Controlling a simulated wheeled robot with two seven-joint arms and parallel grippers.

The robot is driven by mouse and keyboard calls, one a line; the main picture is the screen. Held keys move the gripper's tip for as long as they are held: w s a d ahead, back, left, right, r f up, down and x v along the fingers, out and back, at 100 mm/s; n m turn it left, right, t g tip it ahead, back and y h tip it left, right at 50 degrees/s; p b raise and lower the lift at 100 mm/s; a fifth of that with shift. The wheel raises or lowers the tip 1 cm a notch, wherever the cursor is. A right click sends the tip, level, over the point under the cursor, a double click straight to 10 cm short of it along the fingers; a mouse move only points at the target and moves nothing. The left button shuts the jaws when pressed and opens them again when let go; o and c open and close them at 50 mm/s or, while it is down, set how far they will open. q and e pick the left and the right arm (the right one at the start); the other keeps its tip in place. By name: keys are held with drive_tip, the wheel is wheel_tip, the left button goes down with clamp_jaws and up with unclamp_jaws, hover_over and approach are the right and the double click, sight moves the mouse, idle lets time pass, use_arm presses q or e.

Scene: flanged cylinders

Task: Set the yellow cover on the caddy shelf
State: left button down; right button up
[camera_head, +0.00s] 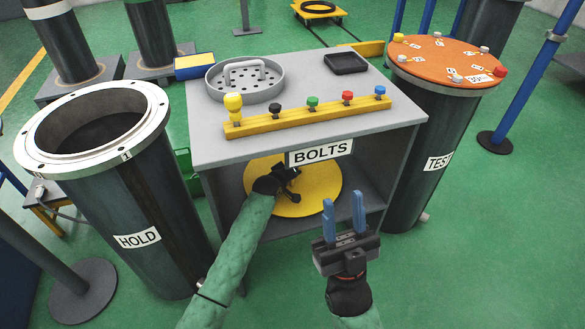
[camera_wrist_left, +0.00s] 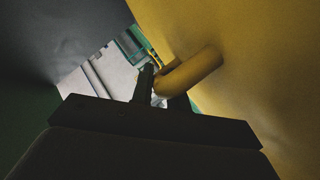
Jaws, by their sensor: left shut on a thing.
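The yellow cover (camera_head: 318,190) is a round disc inside the open shelf of the grey caddy (camera_head: 222,148), below the BOLTS label. My left arm reaches into the shelf, and my left gripper (camera_head: 284,186) is shut on the cover's handle. In the left wrist view the yellow handle (camera_wrist_left: 192,73) sits at the dark fingers (camera_wrist_left: 160,88), with the cover's face (camera_wrist_left: 275,85) beside them. Whether the cover rests fully on the shelf floor cannot be told. My right gripper (camera_head: 343,208) is open and empty, its blue fingers apart, in front of the shelf's right side.
The caddy top holds a grey perforated basket (camera_head: 268,84), a yellow rack (camera_head: 290,121) of coloured knobs and a black tray (camera_head: 346,63). The open HOLD cylinder (camera_head: 140,200) stands left. The TEST cylinder (camera_head: 425,140) with an orange lid (camera_head: 440,60) stands right.

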use_arm(q)
drive_tip(key=c, duration=1.4)
unclamp_jaws()
drive_tip(key=shift+o, duration=0.2)
